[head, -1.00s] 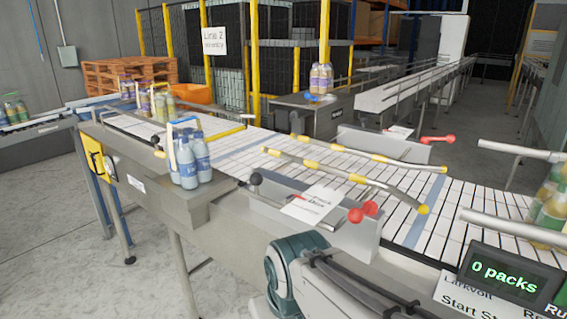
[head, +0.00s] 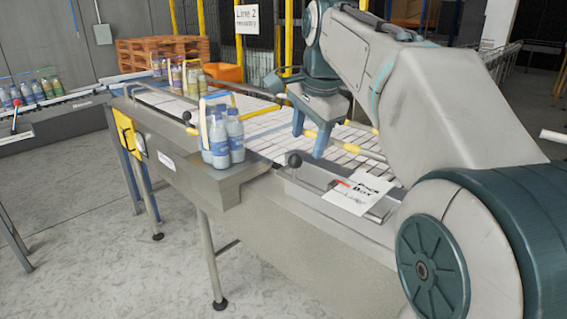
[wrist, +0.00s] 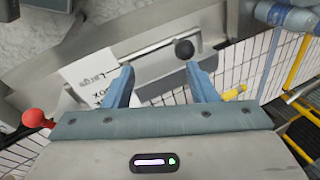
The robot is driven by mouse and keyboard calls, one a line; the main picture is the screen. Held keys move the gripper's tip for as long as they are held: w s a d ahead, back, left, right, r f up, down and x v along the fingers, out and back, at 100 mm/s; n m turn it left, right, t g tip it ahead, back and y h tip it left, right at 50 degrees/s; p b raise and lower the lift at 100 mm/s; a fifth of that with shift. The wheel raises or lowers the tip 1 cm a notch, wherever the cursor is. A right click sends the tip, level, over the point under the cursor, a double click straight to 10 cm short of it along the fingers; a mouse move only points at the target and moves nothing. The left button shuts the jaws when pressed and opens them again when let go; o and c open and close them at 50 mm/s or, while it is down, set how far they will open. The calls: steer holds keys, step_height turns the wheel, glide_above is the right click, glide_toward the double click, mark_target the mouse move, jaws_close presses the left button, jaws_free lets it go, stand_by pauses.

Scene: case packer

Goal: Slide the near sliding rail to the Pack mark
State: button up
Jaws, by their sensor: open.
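The near sliding rail (head: 332,144), a metal bar with yellow parts, runs along the near side of the white conveyor, partly hidden by my arm. Beside it is a grey bracket with a black ball knob (head: 294,160). The knob also shows in the wrist view (wrist: 184,49), near the right fingertip and not gripped. A white card (head: 358,197) with "Pack" and "Large" wording lies on the bracket; it shows in the wrist view (wrist: 92,80). My gripper (head: 309,142) is open and empty, pointing down above the bracket's knob end. I cannot tell the exact Pack mark.
Blue-labelled bottles (head: 222,140) stand on the ledge left of the knob. A red ball knob (wrist: 35,118) shows at the wrist view's left. More bottles (head: 187,76) stand at the conveyor's far end. The grey floor in front is clear.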

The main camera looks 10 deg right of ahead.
mark_target(296, 155)
steer(key=w+r+m, duration=0.3)
steer(key=x, duration=0.6)
steer(key=b+x, duration=0.1)
steer(key=x, duration=0.6)
steer(key=shift+w+a+f+b, duration=0.1)
steer(key=shift+w+f+b, duration=0.1)
steer(key=shift+w+b, duration=0.1)
jaws_close()
